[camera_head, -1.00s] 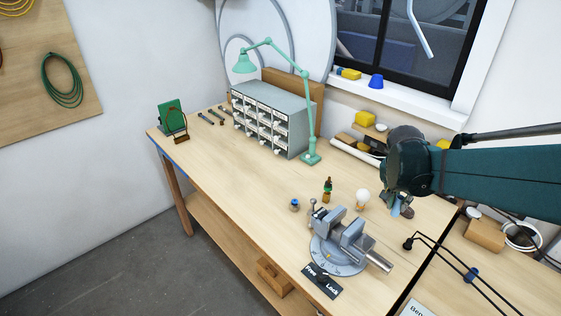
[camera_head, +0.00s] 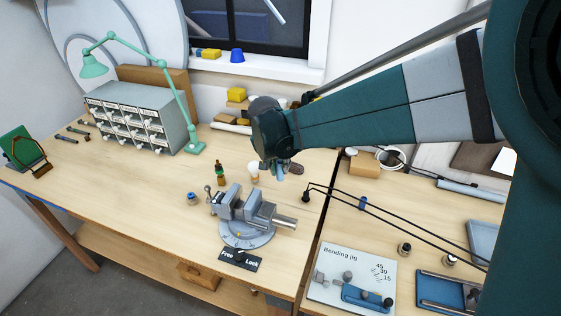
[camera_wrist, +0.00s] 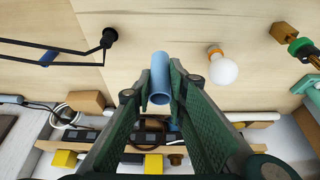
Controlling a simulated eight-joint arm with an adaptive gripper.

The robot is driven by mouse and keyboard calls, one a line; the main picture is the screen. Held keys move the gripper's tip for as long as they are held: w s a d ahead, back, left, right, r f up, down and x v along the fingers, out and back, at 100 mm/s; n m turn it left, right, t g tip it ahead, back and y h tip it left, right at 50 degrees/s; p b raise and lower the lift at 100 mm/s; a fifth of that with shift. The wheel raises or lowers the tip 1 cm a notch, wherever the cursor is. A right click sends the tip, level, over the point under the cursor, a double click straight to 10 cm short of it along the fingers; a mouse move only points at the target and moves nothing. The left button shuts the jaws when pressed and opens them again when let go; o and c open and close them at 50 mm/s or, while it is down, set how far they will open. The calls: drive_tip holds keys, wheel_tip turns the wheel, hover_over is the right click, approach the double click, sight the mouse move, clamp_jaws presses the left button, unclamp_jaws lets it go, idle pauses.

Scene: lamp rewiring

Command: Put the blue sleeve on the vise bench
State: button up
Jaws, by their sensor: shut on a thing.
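The blue sleeve (camera_wrist: 160,78), a light blue open-ended tube, is between the two green fingers of my gripper (camera_wrist: 158,98) in the wrist view. The gripper is shut on it. In the head view, the sleeve (camera_head: 280,171) shows as a small blue piece below my gripper (camera_head: 277,165), partly hidden by it. The vise bench (camera_head: 130,195) is the wooden table at left, with a grey vise (camera_head: 246,215) near its front right. My gripper is above the bench's right part, behind and right of the vise, and the sleeve appears held above the top.
A black wire frame (camera_head: 400,222) reaches across the bench seam. The bench's left middle is clear.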

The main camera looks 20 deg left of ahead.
drive_tip(key=shift+f, duration=2.5)
drive_tip(key=shift+f+b, duration=0.4)
drive_tip(key=shift+f, duration=1.45)
drive_tip(key=shift+f, duration=0.2)
drive_tip(key=o, duration=0.7)
drive_tip(key=shift+c, duration=0.2)
drive_tip(key=shift+r, duration=0.15)
drive_tip(key=p+v, duration=0.1)
drive_tip(key=v, duration=1.1)
